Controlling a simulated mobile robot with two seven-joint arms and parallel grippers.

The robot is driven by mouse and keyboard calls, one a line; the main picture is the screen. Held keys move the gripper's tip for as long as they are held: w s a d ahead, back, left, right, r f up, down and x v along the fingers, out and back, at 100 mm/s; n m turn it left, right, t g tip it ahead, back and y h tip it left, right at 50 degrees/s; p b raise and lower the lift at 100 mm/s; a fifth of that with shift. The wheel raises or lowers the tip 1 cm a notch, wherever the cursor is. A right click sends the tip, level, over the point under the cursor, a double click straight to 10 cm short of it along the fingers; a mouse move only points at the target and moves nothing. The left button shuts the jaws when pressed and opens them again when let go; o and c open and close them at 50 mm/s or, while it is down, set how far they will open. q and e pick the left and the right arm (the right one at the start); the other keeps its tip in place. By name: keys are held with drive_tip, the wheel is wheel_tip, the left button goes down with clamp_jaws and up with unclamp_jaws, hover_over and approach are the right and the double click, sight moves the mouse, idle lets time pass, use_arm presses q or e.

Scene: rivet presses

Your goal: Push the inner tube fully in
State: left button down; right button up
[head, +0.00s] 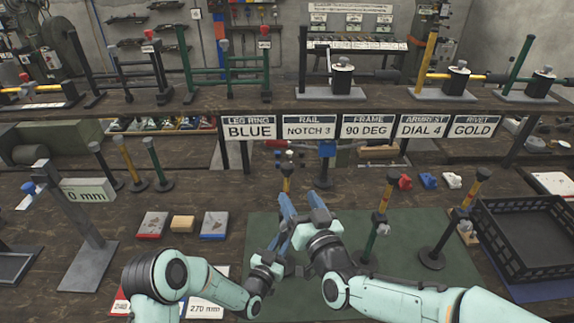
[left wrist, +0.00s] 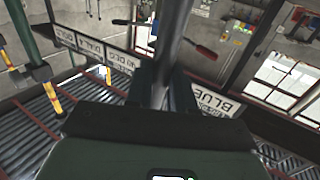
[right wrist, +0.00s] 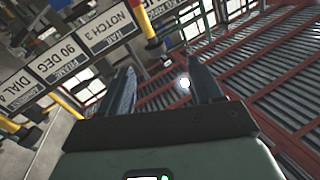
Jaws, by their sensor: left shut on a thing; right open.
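My left gripper (head: 279,246) is low over the green mat, its fingers closed on a dark tube (left wrist: 176,42), which rises between them in the left wrist view. In the head view the grippers largely hide that tube. A yellow tube with a dark cap (head: 287,184) shows just behind the fingers; I cannot tell how far it sits inside the dark one. My right gripper (head: 302,202) is just above and right of the left one. In the right wrist view its fingers (right wrist: 163,88) are apart with nothing between them.
Two upright legs with yellow upper tubes, one green below (head: 372,236) and one black below (head: 446,238), stand right of the grippers. A black crate (head: 530,255) is far right. A grey gauge stand (head: 75,215) is at left. The green mat (head: 345,284) has some free room.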

sight(290, 170)
drive_tip(key=w+a, duration=0.1)
drive_tip(key=w, duration=0.2)
drive_tip(key=w+r+n, duration=0.1)
drive_tip(key=w, duration=0.3)
drive_tip(key=w+a+n, duration=0.1)
drive_tip(key=w, duration=0.3)
drive_tip(key=shift+w+a+r, duration=0.15)
drive_tip(key=shift+a+r, duration=0.05)
drive_tip(key=shift+a, duration=0.1)
